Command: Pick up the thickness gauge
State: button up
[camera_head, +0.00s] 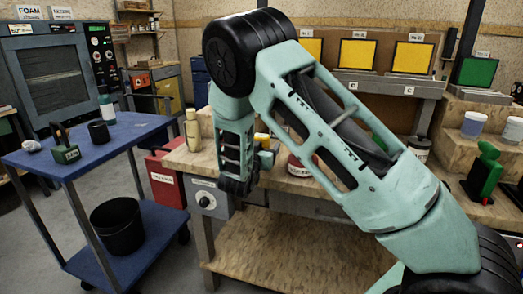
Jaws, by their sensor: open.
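I cannot tell for sure which thing is the thickness gauge. A green tool with a black base (486,171) stands upright on the wooden bench at the right. A smaller green object with dark upright parts (66,153) sits on the blue cart at the left. My gripper (238,187) hangs pointing down at the front of the middle bench, far from both. Its jaws are open, and I see nothing held between them. My arm crosses the middle of the view and hides part of the bench top.
The blue cart (110,137) also bears a dark cup (98,131), a bottle (107,112) and a small pale item (31,146). A black bin (118,229) stands on its lower shelf. The wooden bench (185,160) holds a tan bottle (192,130). Jars (472,124) stand at right.

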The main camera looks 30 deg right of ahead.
jog(key=shift+w+d, duration=0.15)
jog(key=shift+d, duration=0.1)
jog(key=c, duration=1.1)
jog(key=shift+c, duration=0.2)
